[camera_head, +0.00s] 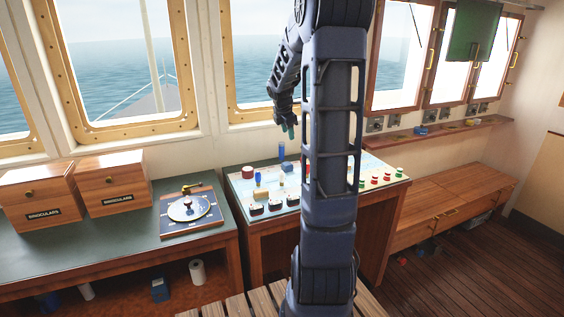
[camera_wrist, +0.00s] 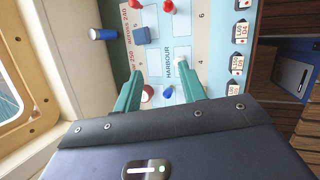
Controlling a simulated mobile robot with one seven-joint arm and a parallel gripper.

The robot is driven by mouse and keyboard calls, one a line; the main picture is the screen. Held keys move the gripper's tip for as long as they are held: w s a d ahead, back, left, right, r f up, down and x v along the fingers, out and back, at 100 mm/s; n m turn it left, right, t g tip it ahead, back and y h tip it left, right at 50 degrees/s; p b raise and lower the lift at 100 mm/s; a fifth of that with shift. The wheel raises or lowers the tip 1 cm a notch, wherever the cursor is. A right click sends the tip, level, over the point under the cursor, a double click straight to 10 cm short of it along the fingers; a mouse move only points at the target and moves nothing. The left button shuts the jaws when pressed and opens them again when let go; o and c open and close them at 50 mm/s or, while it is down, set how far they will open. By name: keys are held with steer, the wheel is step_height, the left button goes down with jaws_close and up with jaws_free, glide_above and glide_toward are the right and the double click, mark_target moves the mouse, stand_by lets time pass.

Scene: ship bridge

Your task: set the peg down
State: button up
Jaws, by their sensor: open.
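My gripper (camera_head: 288,129) hangs above the chart board (camera_head: 236,182), with its teal fingertips pointing down. In the wrist view the two fingers of my gripper (camera_wrist: 158,78) are spread apart and hold nothing. Several pieces could be the peg, and I cannot tell which. A tall blue cylinder (camera_head: 281,150) stands at the board's far edge; it also shows in the wrist view (camera_wrist: 103,34), outside the fingers. A small blue peg (camera_wrist: 168,92) and a red round piece (camera_wrist: 147,94) appear between the fingers, lower down on the board. Two red pegs (camera_wrist: 168,6) (camera_wrist: 134,4) stand farther up.
The window wall (camera_wrist: 45,60) is close on the far side. Binocular boxes (camera_head: 112,182) and a round instrument (camera_head: 190,208) stand left.

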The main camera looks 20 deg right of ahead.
steer(key=s+a+r+m, duration=0.3)
steer(key=s+a+m, duration=0.15)
steer(key=s, duration=0.35)
steer(key=s+a+r+m, duration=0.3)
steer(key=s+a+m, duration=0.15)
steer(key=s, duration=0.25)
steer(key=s+a+m+y, duration=0.1)
steer(key=s+a+m, duration=0.1)
steer(key=s, duration=0.4)
steer(key=s+a+f+m+y, duration=0.1)
steer(key=s+a+m, duration=0.2)
steer(key=s, duration=0.3)
steer(key=s+a+m+t+y, duration=0.1)
steer(key=s+a+m, duration=0.1)
steer(key=s+m, duration=0.3)
steer(key=shift+s+a+f, duration=0.3)
steer(key=shift+s+a, duration=0.1)
steer(key=shift+s, duration=0.25)
